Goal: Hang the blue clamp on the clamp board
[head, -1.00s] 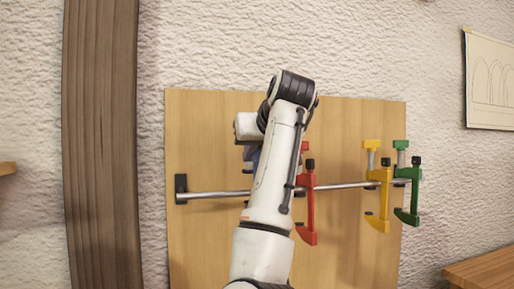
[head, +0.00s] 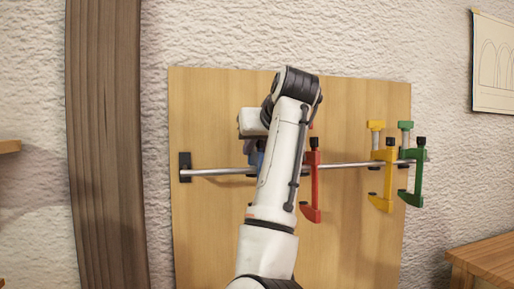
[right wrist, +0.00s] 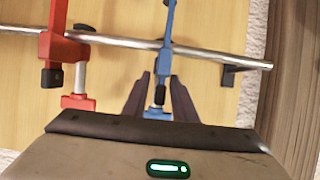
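The blue clamp (right wrist: 168,22) is seen nearly edge-on in the right wrist view, its bar crossing the line of the steel rail (right wrist: 115,41). In the head view my right arm hides most of the blue clamp (head: 261,157), and only small blue bits show at the rail (head: 218,172). I cannot tell whether the clamp rests on the rail. The clamp board (head: 215,230) is a wooden panel. My left gripper is not in view.
A red clamp (head: 313,185) hangs on the rail just right of my arm. A yellow clamp (head: 387,175) and a green clamp (head: 415,178) hang further right. The rail's left end has a black bracket (head: 185,166). A wooden post (head: 105,140) stands left of the board.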

